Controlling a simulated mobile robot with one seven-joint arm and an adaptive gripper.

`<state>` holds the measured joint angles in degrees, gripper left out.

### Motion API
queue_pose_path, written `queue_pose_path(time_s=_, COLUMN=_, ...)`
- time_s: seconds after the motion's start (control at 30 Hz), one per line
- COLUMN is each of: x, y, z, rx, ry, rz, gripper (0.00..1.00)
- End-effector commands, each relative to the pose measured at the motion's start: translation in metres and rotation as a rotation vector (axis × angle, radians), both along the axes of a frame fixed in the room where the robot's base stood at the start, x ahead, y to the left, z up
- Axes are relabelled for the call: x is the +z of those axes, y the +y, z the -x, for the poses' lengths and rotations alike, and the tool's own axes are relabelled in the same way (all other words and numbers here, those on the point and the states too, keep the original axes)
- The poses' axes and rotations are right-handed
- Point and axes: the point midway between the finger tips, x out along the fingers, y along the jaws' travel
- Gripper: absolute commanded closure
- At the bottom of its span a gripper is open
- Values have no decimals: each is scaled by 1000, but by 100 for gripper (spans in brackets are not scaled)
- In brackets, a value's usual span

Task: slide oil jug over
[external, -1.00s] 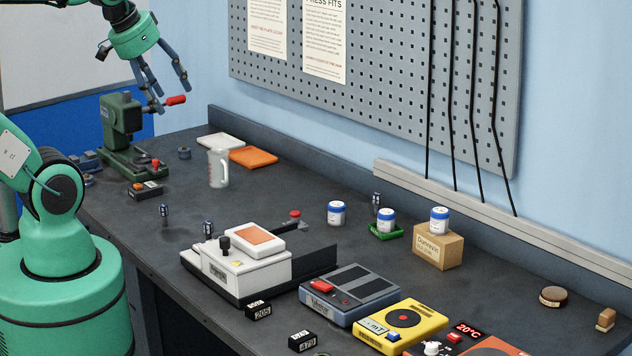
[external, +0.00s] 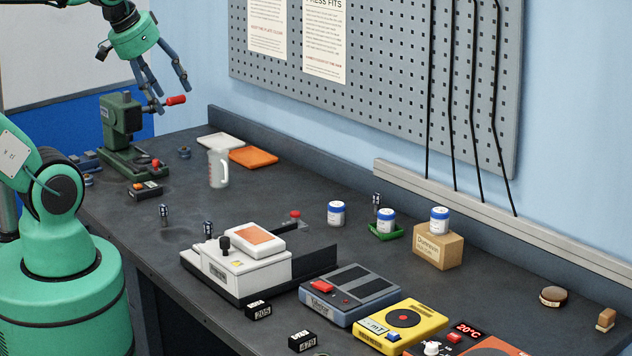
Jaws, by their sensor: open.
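The jug (external: 218,168) is a small pale, translucent vessel with a handle and faint red marks. It stands upright on the dark bench (external: 290,190), in front of the white tray and left of the orange tray. My gripper (external: 172,100) is open, with its fingers spread and pointing down. It hangs above and left of the jug, near the red-tipped lever of the green press (external: 122,125). I cannot tell whether a finger touches the lever.
A white tray (external: 218,141) and an orange tray (external: 253,157) lie behind the jug. A black box with buttons (external: 146,191) sits to its left. A white-topped machine (external: 235,268) and several jars stand further right. The bench just right of the jug is clear.

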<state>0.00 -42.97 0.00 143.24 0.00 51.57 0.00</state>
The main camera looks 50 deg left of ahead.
Motion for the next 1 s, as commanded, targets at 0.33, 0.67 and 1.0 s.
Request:
queue_pose_path(time_s=0.33, x=0, y=0, z=0, rx=0, ry=0, rz=0, gripper=42)
queue_pose_path(time_s=0.67, x=3, y=3, z=-7, rx=22, ry=7, rz=7, gripper=92)
queue_pose_path(time_s=1.0, x=11, y=25, z=-62, rx=192, ry=66, rz=62, gripper=100)
